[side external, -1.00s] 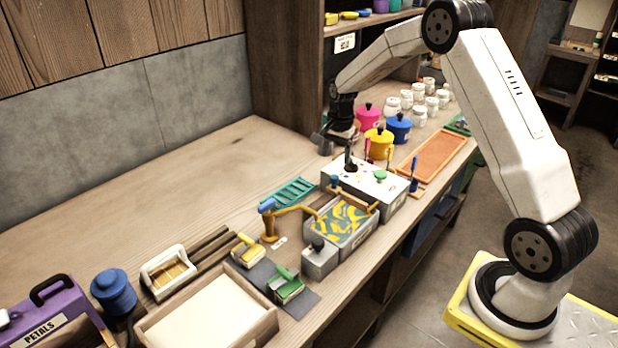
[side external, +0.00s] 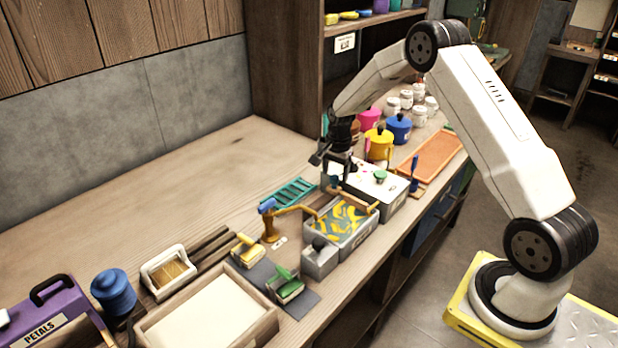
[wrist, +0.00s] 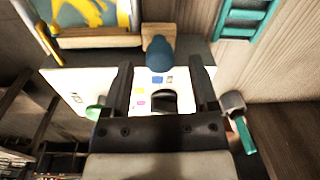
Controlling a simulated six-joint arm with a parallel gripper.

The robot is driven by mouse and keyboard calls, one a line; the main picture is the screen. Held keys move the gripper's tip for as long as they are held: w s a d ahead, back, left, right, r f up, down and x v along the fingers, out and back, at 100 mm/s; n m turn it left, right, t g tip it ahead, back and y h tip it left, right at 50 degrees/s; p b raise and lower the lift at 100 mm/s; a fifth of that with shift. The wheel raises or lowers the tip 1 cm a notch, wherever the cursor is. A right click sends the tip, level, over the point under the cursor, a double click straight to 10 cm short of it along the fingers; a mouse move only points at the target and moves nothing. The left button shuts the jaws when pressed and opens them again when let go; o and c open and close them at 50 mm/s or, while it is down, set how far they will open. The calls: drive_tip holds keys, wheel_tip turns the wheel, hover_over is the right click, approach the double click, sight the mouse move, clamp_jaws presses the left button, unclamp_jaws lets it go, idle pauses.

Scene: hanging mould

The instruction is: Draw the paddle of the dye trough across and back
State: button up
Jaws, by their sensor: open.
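The dye trough (side external: 342,228) is a grey box with yellow and teal marbled liquid, in the middle of the bench in the side view. A wooden paddle bar (side external: 352,197) lies across its far end. In the wrist view the bar (wrist: 95,43) runs along the trough's edge to a wooden block with a rounded blue handle (wrist: 160,52). My gripper (wrist: 160,70) is open and empty, its fingertips just short of the handle and to either side of it. In the side view my gripper (side external: 340,176) is low over the trough's far end and hides the handle.
A pale box with a green knob (side external: 380,177) stands right behind the trough. A yellow arm with a blue grip (side external: 268,207) and a teal rack (side external: 290,193) are to the left. A grey block (side external: 319,258) stands in front. The bench's back left is clear.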

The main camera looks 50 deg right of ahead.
drive_tip(key=shift+f, duration=0.75)
clamp_jaws()
idle(1.0)
